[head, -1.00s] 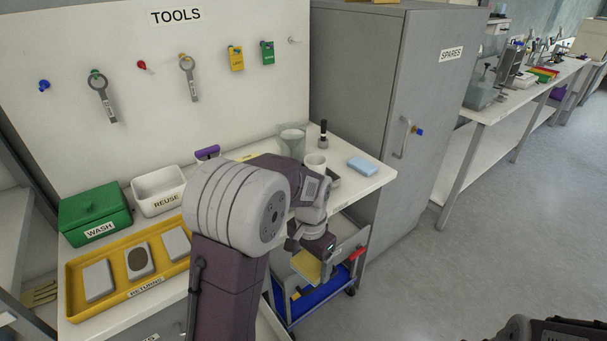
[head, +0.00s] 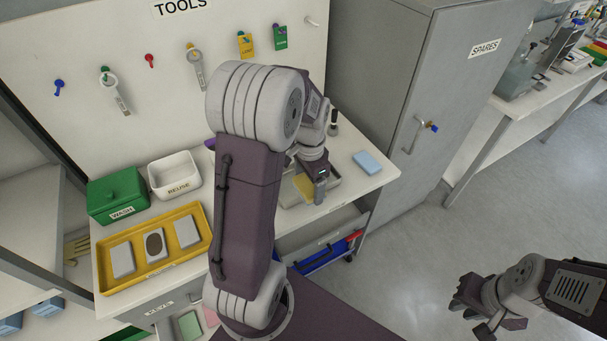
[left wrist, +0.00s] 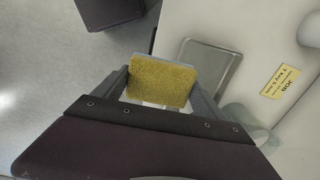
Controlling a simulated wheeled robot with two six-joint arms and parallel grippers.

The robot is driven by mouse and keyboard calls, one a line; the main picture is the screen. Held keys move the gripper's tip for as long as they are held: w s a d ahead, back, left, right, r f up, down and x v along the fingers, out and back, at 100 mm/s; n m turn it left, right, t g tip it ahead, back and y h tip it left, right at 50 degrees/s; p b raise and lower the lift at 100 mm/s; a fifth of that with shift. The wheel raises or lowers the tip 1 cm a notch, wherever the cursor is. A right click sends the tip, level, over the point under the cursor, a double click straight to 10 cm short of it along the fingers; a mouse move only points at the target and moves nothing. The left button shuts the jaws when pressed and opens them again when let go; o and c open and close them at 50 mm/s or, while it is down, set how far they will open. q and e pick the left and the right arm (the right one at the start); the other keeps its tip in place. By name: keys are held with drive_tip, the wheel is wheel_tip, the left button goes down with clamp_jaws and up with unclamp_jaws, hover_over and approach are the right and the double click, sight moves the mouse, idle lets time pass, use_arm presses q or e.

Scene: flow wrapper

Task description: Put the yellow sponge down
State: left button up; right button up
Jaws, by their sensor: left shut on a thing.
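The yellow sponge (head: 303,186) is held in my left gripper (head: 310,192), over the right part of the workbench top by a shallow grey tray (head: 330,186). In the left wrist view the sponge (left wrist: 160,82) sits between both fingers, its rough yellow face showing and a paler layer at its edge. I cannot tell how high the sponge is above the bench. My right gripper (head: 468,303) is at the lower right, away from the bench; its jaw opening is unclear.
A light blue sponge (head: 367,162) lies on the bench to the right. The yellow returns tray (head: 205,241), white reuse bin (head: 174,176) and green wash box (head: 117,194) stand left. My left arm hides the bench middle.

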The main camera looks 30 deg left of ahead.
use_arm(q)
drive_tip(key=shift+a+f, duration=0.35)
drive_tip(key=shift+a, duration=0.3)
drive_tip(key=shift+a+f, duration=0.35)
drive_tip(key=shift+a, duration=0.25)
hover_over(289, 188)
drive_tip(key=f, duration=0.5)
drive_tip(key=shift+w+d+f+p, duration=0.15)
drive_tip(key=shift+d+p, duration=0.1)
drive_tip(key=shift+p, duration=0.1)
drive_tip(key=shift+a, duration=0.25)
drive_tip(key=shift+s, duration=0.25)
drive_tip(key=f, duration=0.4)
drive_tip(key=shift+w+f, duration=0.1)
drive_tip(key=shift+w, duration=0.1)
drive_tip(key=shift+s, duration=0.1)
use_arm(e)
drive_tip(key=shift+w+a+r, duration=0.15)
drive_tip(key=shift+w+r, duration=0.05)
drive_tip(key=shift+r, duration=0.1)
use_arm(q)
drive_tip(key=o, duration=0.9)
drive_tip(key=shift+d+f, duration=0.1)
drive_tip(key=shift+o, duration=0.7)
use_arm(e)
drive_tip(key=shift+f, duration=0.1)
